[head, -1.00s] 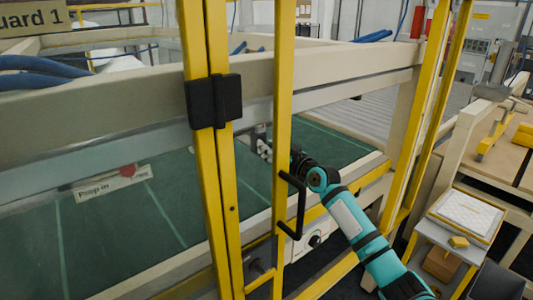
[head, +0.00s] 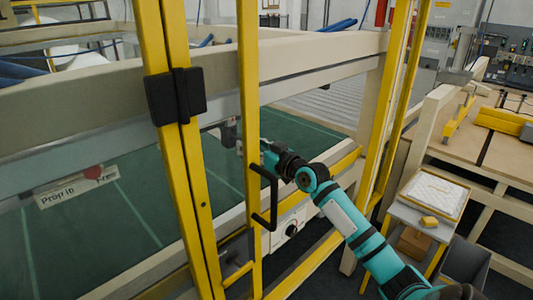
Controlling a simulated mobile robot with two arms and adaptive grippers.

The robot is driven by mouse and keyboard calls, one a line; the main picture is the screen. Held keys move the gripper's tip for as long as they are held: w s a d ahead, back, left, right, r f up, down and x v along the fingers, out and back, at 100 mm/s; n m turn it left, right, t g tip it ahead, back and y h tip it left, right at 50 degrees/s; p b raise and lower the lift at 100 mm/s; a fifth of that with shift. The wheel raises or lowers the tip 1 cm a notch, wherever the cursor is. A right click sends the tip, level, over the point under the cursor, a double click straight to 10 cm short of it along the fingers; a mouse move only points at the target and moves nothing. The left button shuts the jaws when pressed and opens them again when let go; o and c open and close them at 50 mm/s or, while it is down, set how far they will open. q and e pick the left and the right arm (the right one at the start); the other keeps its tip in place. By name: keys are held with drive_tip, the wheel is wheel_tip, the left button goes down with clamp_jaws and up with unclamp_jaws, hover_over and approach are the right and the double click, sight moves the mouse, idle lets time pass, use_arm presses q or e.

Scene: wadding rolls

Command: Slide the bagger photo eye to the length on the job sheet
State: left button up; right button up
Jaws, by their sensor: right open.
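My right arm, teal and black, comes in from the lower right and reaches past the yellow guard post over the green bed. My left gripper is not in view.
Yellow guard posts (head: 248,110) and a black door handle (head: 264,197) stand close to my right arm. A beige rail (head: 310,55) crosses above the green bed (head: 130,215). A "Prop in" sign (head: 80,187) shows at left. A yellow block (head: 429,222) lies below the sheet.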

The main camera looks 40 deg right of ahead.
drive_tip(key=s, duration=0.7)
drive_tip(key=shift+d, duration=0.3)
